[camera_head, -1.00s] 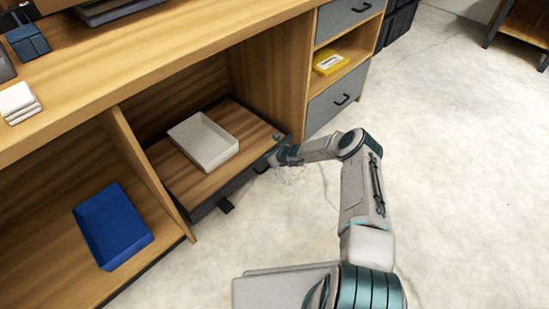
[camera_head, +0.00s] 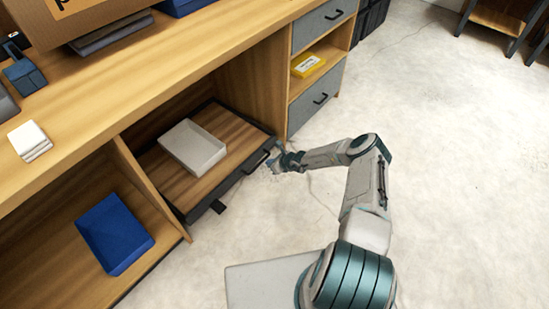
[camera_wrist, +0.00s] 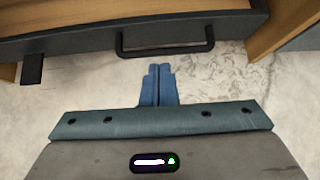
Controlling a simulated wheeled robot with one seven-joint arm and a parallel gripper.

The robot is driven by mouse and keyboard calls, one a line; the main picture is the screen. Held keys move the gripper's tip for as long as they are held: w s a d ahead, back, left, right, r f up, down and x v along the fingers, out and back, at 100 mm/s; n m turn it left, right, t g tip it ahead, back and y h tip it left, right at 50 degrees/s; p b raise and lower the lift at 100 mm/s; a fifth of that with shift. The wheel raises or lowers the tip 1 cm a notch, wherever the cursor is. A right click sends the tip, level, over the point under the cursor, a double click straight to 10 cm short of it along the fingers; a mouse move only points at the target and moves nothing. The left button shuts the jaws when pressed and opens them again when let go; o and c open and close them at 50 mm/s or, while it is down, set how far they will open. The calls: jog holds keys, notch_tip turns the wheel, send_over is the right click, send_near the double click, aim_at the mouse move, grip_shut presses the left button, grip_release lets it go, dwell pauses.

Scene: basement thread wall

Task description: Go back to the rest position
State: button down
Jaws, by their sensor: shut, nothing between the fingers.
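My gripper (camera_wrist: 159,84) is shut and empty, its two blue fingers together in the wrist view. In the wrist view it points at the black handle (camera_wrist: 165,50) of a drawer, with a gap between fingertips and handle. In the head view my gripper (camera_head: 272,163) is just in front of the pulled-out drawer (camera_head: 222,188) under the counter. A white tray (camera_head: 194,147) sits in that drawer. My arm reaches out from the lower right, bent at the elbow.
A blue tray (camera_head: 114,235) lies in the open compartment at left. A yellow box (camera_head: 307,65) sits in a cubby between two grey drawers. White pads (camera_head: 30,140) lie on the countertop (camera_head: 110,100). The pale floor (camera_head: 455,160) at right is clear.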

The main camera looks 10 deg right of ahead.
jog(key=shift+p+v, duration=0.8)
jog(key=shift+v, duration=0.55)
jog(key=a+r+n+g+y+p, duration=0.15)
jog(key=r+n, duration=0.25)
jog(key=r, duration=0.7)
jog(key=w+a+r+n+p, duration=0.1)
jog(key=a+r+n+p, duration=0.3)
jog(key=r, duration=0.7)
jog(key=r+n+g+p, duration=0.15)
jog(key=r+n, duration=0.35)
jog(key=r, duration=0.6)
jog(key=s+a+r+n+p, duration=0.1)
jog(key=s+r+n+p, duration=0.35)
jog(key=r, duration=0.95)
jog(key=s+d+r+n+g+h+p, duration=0.1)
jog(key=s+r+n+h+p, duration=0.15)
jog(key=s+r, duration=0.6)
jog(key=s+r+n+g+h+p, duration=0.15)
jog(key=s+r+n, duration=0.35)
jog(key=r, duration=0.6)
jog(key=s+d+r+n+h+p, duration=0.1)
jog(key=s+d+r+h+p, duration=0.1)
jog(key=s+r, duration=0.4)
jog(key=s+d+r+n+h+p, duration=0.1)
jog(key=s+d+r+p, duration=0.3)
jog(key=s, duration=1)
notch_tip(320, 180, up, 3)
jog(key=shift+d+f+n+t+h+p, duration=0.2)
jog(key=shift+d+n+t+h+p, duration=0.15)
jog(key=shift+n+t+p, duration=0.1)
